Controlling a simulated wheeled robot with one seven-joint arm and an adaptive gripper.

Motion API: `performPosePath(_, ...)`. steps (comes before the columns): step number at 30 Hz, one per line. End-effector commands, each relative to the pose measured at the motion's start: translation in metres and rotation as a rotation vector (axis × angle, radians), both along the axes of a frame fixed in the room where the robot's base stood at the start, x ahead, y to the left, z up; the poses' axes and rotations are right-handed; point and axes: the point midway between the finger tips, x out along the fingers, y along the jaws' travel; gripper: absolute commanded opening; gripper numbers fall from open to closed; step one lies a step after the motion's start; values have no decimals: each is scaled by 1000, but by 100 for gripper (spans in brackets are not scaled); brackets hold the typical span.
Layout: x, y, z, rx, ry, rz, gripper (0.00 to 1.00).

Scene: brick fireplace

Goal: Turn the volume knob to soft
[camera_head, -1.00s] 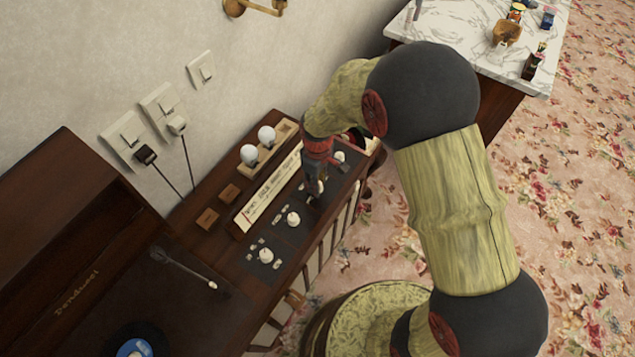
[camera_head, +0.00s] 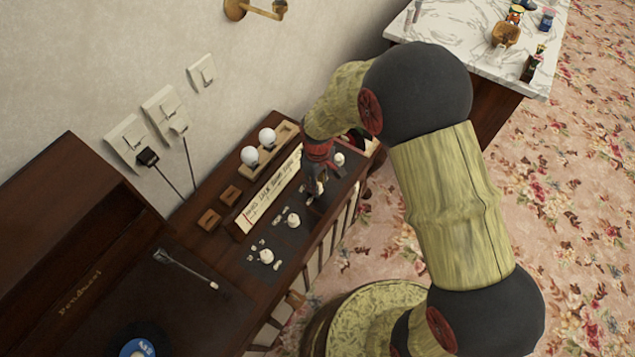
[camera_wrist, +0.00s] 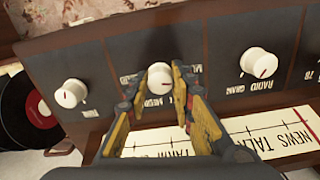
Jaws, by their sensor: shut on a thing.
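A row of white knobs sits on the dark panel of the wooden radio console (camera_head: 228,256). My gripper (camera_head: 317,188) reaches down to the third knob from the front (camera_head: 321,186), mostly hidden in the head view. In the wrist view, my gripper (camera_wrist: 162,88) has its yellow fingers on both sides of this middle white knob (camera_wrist: 159,74), shut on it. The lettering around it is partly covered, so I cannot read its label or setting for sure.
Neighbouring knobs stand close by, one labelled radio gram (camera_wrist: 258,63) and one at the left (camera_wrist: 71,93). A long dial strip (camera_head: 268,193) and two white bulbs (camera_head: 258,146) lie toward the wall. A marble-topped table (camera_head: 468,40) stands beyond.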

Motion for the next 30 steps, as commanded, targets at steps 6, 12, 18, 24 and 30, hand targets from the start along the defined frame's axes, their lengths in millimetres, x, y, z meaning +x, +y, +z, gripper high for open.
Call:
performPosePath(6,-1,0,3,-1,2,-183,0)
performPosePath(12,-1,0,3,-1,2,-373,0)
performPosePath(18,0,0,2,-1,1,-557,0)
performPosePath(24,0,0,2,0,0,-713,0)
performPosePath(30,0,0,1,0,0,-825,0)
